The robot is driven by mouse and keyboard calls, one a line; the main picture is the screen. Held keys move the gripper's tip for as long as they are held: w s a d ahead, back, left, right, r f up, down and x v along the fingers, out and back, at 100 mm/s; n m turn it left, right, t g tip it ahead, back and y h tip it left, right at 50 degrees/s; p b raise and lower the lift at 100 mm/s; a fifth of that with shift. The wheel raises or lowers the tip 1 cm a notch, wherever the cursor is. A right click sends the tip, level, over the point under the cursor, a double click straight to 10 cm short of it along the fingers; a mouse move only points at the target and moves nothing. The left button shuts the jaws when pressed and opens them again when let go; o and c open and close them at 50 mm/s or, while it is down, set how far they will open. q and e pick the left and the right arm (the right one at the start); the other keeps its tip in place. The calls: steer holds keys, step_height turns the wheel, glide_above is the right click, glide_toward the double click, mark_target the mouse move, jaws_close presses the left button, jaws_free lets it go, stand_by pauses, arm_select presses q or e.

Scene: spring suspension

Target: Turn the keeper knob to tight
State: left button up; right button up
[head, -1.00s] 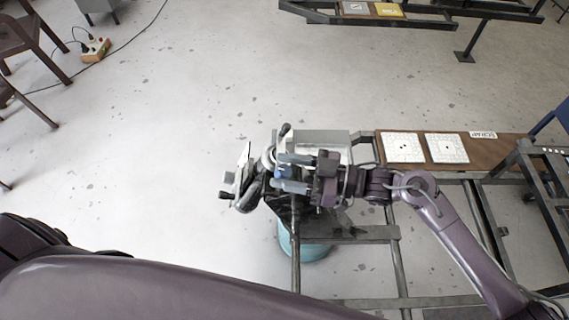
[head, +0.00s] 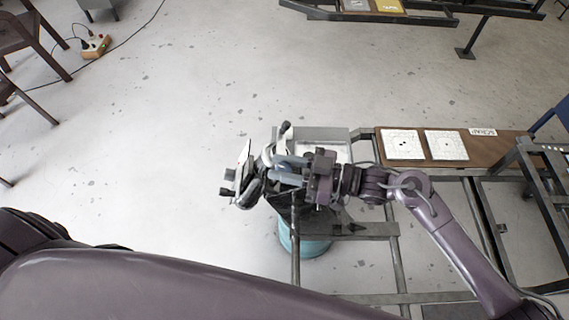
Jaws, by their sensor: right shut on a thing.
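My right gripper (head: 284,170) reaches in from the right and its two grey fingers are shut at the dark spring device (head: 248,192) in the middle of the picture. They close around the keeper knob, which is almost wholly hidden between the fingers, so its turn position cannot be read. A white plate with a small red mark (head: 243,156) stands upright at the device's left side. A black-tipped lever (head: 285,129) sticks up just behind the fingers. My left gripper is not in view; only part of my left arm shows at the bottom left.
A grey tray (head: 337,134) sits behind my right gripper. A brown board (head: 505,146) with two white patterned tiles (head: 402,144) lies to the right on a metal frame. A teal drum (head: 304,244) stands below.

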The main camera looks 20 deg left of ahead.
steer(key=m+t+h+p, duration=0.1)
steer(key=m+t+p, duration=0.2)
steer(key=m+t+h+p, duration=0.1)
steer(key=m+t+p, duration=0.2)
steer(key=p, duration=0.1)
steer(key=m+t+h+p, duration=0.2)
steer(key=m+t+p, duration=0.1)
steer(key=m, duration=0.1)
steer(key=shift+r+t+p, duration=0.3)
steer(key=shift+r+t, duration=0.05)
steer(key=shift+t, duration=0.05)
steer(key=m+t+h+p, duration=0.2)
steer(key=m+h, duration=0.1)
steer(key=shift+f+m+t+p, duration=0.1)
steer(key=shift+m+t+p, duration=0.2)
steer(key=shift+m, duration=0.1)
steer(key=shift+f+m+t+h+p, duration=0.1)
steer(key=shift+m+t+h+p, duration=0.6)
steer(key=shift+m+h, duration=1.15)
steer(key=shift+w+h, duration=0.1)
steer(key=shift+h, duration=0.35)
steer(key=o, duration=1)
steer(key=shift+f, duration=0.1)
steer(key=shift+c, duration=0.2)
steer(key=shift+d, duration=0.1)
